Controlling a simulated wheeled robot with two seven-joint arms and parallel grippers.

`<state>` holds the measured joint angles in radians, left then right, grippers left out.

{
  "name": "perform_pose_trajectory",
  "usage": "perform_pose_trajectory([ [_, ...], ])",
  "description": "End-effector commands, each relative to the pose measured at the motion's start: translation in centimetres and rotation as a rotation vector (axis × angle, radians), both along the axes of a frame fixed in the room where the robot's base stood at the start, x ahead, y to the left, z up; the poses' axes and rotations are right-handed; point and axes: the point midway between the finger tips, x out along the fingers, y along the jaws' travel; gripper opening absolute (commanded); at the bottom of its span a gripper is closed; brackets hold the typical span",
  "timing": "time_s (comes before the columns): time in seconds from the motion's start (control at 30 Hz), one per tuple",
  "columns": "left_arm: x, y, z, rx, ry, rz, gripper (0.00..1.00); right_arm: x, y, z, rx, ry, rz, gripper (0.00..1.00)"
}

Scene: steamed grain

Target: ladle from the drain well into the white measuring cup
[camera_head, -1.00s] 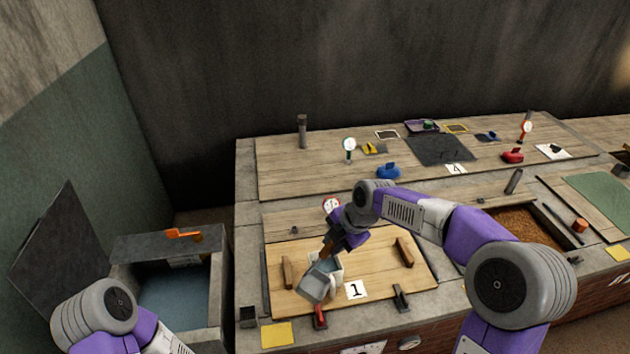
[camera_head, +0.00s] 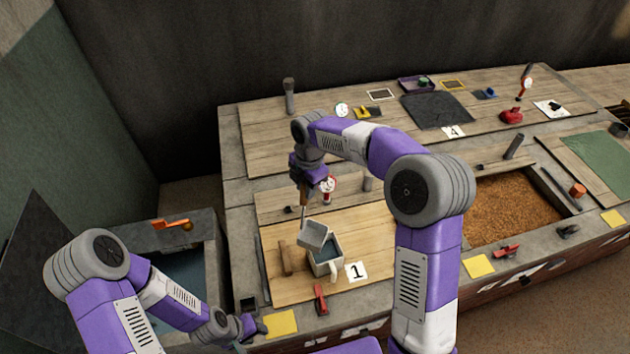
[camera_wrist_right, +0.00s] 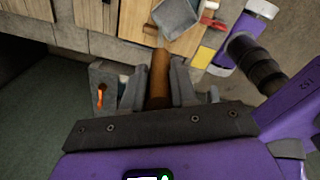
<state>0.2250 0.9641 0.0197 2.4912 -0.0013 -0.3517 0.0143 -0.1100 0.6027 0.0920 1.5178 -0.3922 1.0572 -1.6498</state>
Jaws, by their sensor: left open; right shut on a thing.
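The ladle is a grey square scoop (camera_head: 313,236) on a brown handle (camera_head: 303,204). My right gripper (camera_head: 303,187) is shut on the handle. The scoop is tilted, at the back left of the white measuring cup (camera_head: 326,270) and overlapping its rim; whether they touch I cannot tell. The cup stands upright, with grey-blue contents showing. In the right wrist view the handle (camera_wrist_right: 159,80) is between the fingers and the scoop (camera_wrist_right: 176,17) is beyond. The drain well (camera_head: 186,272) is at the left, partly hidden by my left arm. My left gripper (camera_head: 252,328) is open, near the counter's front edge.
A wooden board (camera_head: 375,225) lies under the cup, with a "1" card (camera_head: 356,272) beside it. A wooden block (camera_head: 285,258) stands left of the cup. A red-handled tool (camera_head: 320,299) and a yellow square (camera_head: 281,323) are in front. A brown grain bed (camera_head: 510,215) is at right.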

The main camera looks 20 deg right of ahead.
Motion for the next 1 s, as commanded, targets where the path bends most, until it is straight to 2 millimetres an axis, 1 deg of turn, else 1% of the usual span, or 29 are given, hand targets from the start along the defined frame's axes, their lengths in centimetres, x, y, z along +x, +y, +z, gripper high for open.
perform_pose_trajectory([
  [0.03,0.0,0.0,1.2,0.0,0.0,0.0,0.43,0.4,0.6,0.5,-0.017,0.014,0.004,0.0],
  [0.2,0.0,0.0,3.2,0.0,-0.001,0.0,0.43,1.3,1.8,0.8,-0.074,0.053,0.002,0.0],
  [0.3,0.0,0.0,4.2,0.0,-0.001,0.0,0.43,1.2,1.6,2.1,-0.069,0.051,0.0,0.0],
  [0.5,0.0,0.0,5.7,0.0,0.0,0.0,0.43,1.2,1.6,3.8,-0.069,0.051,0.0,0.0],
  [0.7,0.0,0.0,6.3,0.0,0.0,0.0,0.43,1.2,1.6,4.5,-0.068,0.051,0.0,0.0],
  [1.0,0.0,0.0,6.3,0.0,0.0,0.0,0.43,1.2,1.6,4.5,-0.068,0.051,0.0,0.0],
])
